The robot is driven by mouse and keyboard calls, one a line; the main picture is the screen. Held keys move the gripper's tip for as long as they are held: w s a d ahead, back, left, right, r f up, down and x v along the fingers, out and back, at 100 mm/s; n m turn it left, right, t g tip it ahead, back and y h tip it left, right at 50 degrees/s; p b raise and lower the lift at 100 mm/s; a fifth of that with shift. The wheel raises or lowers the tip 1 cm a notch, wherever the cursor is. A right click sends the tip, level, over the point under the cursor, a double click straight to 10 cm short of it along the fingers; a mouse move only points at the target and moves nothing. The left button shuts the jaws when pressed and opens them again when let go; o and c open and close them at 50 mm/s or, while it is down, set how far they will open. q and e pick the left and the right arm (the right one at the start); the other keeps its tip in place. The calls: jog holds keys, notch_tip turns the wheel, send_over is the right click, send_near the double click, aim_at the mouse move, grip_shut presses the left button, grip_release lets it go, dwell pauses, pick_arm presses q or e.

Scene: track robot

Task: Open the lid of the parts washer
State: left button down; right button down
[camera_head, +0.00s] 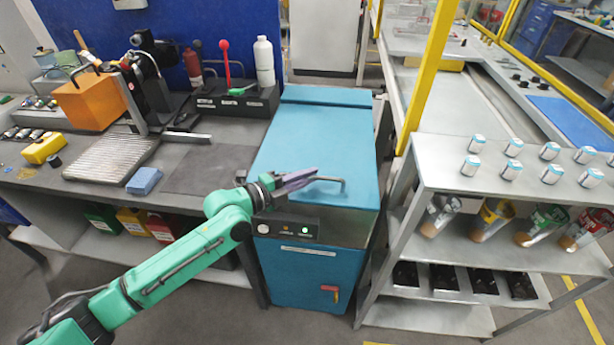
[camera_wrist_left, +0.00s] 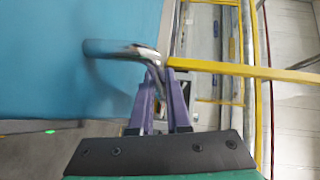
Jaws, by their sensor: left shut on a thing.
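The parts washer is a blue cabinet (camera_head: 308,275) in the middle of the head view, with a small control panel (camera_head: 287,227) on its front. Its blue lid (camera_head: 318,135) lies flat and looks closed; it also fills the left of the left wrist view (camera_wrist_left: 45,60). A bent metal bar handle (camera_head: 338,182) sits near the lid's front edge. My left gripper (camera_head: 304,178) reaches over the front of the washer with its purple fingers shut on the handle. In the left wrist view the handle (camera_wrist_left: 120,47) bends down between the fingertips (camera_wrist_left: 165,84). My right gripper is out of view.
A workbench (camera_head: 215,135) with tools and an orange box (camera_head: 90,102) stands to the left. A metal shelf rack (camera_head: 450,160) with small jars stands close on the right, beside a yellow post (camera_head: 428,75).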

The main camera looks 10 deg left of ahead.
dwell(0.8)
pick_arm(q)
jog(key=w+r+n+g+p, duration=0.1)
jog(key=w+r+p, duration=0.2)
jog(key=r, duration=0.5)
jog(key=w+r+n+g+y+p, duration=0.1)
jog(key=w+r+g+p, duration=0.1)
jog(key=w+r+p, duration=0.2)
jog(key=w+r+n+g+y+p, duration=0.1)
jog(key=w+r+p, duration=0.2)
jog(key=r+p, duration=0.3)
jog(key=shift+w+r+n+g+p, duration=0.3)
jog(key=shift+r+p, duration=0.1)
jog(key=shift+r, duration=2.5)
